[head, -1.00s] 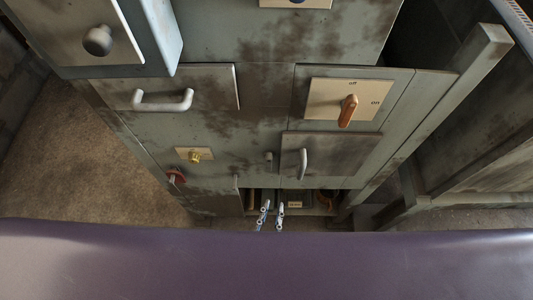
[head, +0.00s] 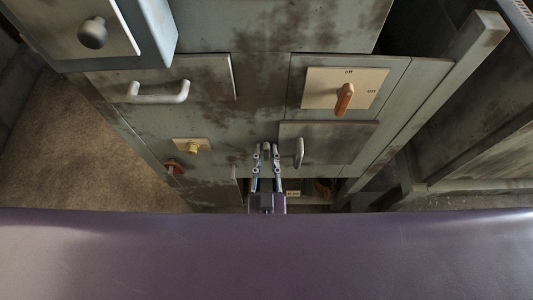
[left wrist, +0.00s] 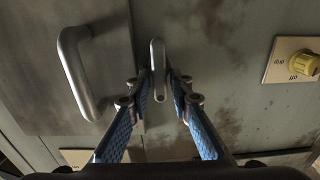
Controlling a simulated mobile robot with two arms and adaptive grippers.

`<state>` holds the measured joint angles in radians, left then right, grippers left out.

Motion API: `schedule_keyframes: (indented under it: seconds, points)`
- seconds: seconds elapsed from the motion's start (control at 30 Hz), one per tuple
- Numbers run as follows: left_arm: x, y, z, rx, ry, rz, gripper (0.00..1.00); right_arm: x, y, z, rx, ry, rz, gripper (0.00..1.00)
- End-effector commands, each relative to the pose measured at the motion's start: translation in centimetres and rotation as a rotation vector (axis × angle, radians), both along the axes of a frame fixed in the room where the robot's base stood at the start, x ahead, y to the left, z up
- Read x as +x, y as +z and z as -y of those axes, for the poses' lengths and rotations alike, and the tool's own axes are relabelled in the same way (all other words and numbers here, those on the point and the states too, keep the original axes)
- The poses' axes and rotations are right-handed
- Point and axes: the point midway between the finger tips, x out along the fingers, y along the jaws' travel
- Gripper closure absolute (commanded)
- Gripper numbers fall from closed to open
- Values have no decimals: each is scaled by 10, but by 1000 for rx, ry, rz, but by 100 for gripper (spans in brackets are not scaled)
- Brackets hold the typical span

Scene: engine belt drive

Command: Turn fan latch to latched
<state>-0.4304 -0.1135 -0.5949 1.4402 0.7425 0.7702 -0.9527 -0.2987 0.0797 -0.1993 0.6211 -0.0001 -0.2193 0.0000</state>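A small grey lever, which looks like the fan latch (left wrist: 158,62), stands out from the panel in the left wrist view. No label on it can be read. In the head view the latch (head: 267,149) shows only partly, between my fingers. My left gripper (head: 267,152) is open, with one finger on each side of the latch. In the left wrist view my left gripper (left wrist: 158,78) shows a narrow gap on both sides of the lever. I cannot tell whether either finger touches it. My right gripper is not in view.
A grey door handle (head: 299,152) is close beside my left gripper; it also shows in the wrist view (left wrist: 80,70). A yellow knob (head: 192,149) and a red knob (head: 175,167) are to the left. An orange switch (head: 345,98) is at upper right.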

Motion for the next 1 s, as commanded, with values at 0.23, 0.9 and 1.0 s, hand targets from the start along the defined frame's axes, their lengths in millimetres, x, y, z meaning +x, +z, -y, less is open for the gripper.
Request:
schedule_keyframes:
  seconds: [0.23,0.9,1.0]
  points:
    - [0,0,0,0,0,0,88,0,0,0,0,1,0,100]
    - [-1,-1,-1,-128,-2,-3,100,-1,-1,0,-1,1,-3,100]
    - [-1,-2,-2,-204,-2,-4,100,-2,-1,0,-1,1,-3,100]
